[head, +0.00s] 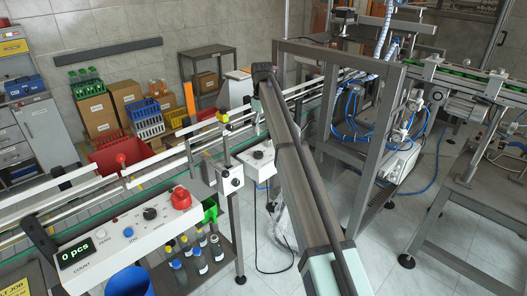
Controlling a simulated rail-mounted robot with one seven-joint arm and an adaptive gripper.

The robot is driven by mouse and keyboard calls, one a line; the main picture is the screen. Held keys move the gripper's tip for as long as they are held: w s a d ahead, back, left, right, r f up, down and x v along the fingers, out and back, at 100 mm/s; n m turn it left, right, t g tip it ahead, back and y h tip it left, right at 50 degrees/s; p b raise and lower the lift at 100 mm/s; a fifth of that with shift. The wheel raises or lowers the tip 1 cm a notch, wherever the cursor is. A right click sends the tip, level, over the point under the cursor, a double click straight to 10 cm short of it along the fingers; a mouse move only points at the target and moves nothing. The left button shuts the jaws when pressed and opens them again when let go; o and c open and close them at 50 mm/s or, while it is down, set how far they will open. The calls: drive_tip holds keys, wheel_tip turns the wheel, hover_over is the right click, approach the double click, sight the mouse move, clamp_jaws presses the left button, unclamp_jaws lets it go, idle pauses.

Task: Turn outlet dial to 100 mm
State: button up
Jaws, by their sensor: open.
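Two small light boxes with dark round dials stand along the front of the conveyor: a nearer dial (236,182) on a post and a farther dial (258,154) just left of my arm. Their labels and scales are too small to read, so I cannot tell which is the outlet dial or where either points. My arm reaches from the bottom right up to the middle, and a pale link hangs below its far end by the rails. My gripper's fingers do not show; the arm hides that area.
The conveyor's rails (75,190) run from lower left to upper middle. A control panel (130,240) with a red button (181,198) stands in front, above several bottles (200,250). A grey machine frame (365,150) stands right of my arm. Floor at right is partly clear.

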approach(259, 153)
drive_tip(key=shift+n, duration=0.3)
drive_tip(key=f+p, duration=0.2)
drive_tip(key=f, duration=0.2)
drive_tip(key=f+p, duration=0.3)
drive_tip(key=f, duration=0.2)
drive_tip(key=shift+s, duration=0.25)
drive_tip(key=c, duration=1.1)
